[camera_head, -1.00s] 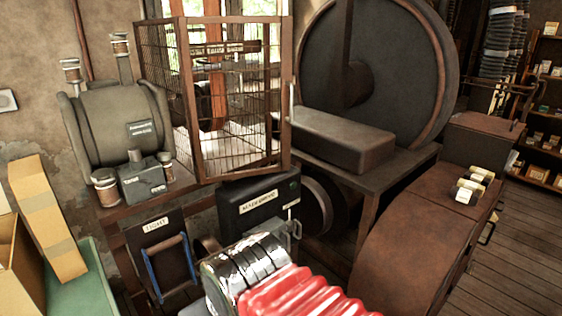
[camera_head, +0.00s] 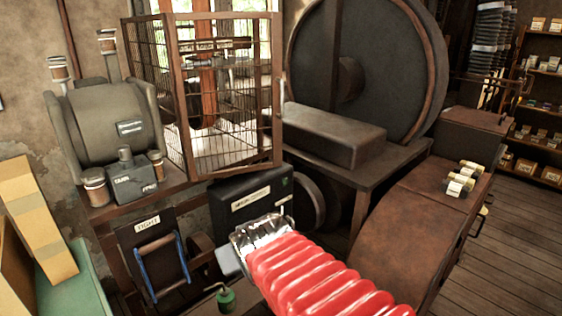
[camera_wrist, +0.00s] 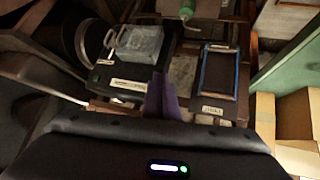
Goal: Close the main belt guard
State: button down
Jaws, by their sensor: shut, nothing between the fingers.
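The belt guard appears to be the wire-mesh cage (camera_head: 228,110) with a brown frame, standing on the bench in the head view. Its right-hand mesh panel, with a light upright handle (camera_head: 283,92), stands at the front corner; I cannot tell how far it is from closed. My arm, in red bellows, reaches up from the lower right to a silver wrist below the cage, in front of the black labelled box. My gripper (camera_wrist: 162,97) shows in the wrist view as purple fingers, shut and empty, near the box's edge. Its fingertips are hidden in the head view.
The black box (camera_head: 246,193) sits under the cage. A panel with a blue handle (camera_head: 159,262) is left of it. The large wheel (camera_head: 365,70) and brown casing (camera_head: 420,215) fill the right. Cardboard boxes are at left.

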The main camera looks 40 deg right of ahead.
aim_at(278, 155)
jog(key=w+d+r+m+t+h, duration=0.1)
jog(key=w+d+t+h, duration=0.1)
jog(key=d, duration=0.6)
jog(key=w+d+r+t+h, duration=0.1)
jog(key=w+d+t, duration=0.1)
jog(key=d, duration=0.5)
jog(key=s+d+r+t, duration=0.2)
jog(key=d+r+t, duration=0.1)
jog(key=r+t, duration=0.1)
jog(key=shift+s+d+r+m, duration=0.15)
jog(key=shift+d+r+m, duration=0.25)
jog(key=shift+r, duration=0.35)
jog(key=x, duration=1.4)
jog(key=shift+a+r, duration=0.15)
jog(key=shift+a, duration=0.1)
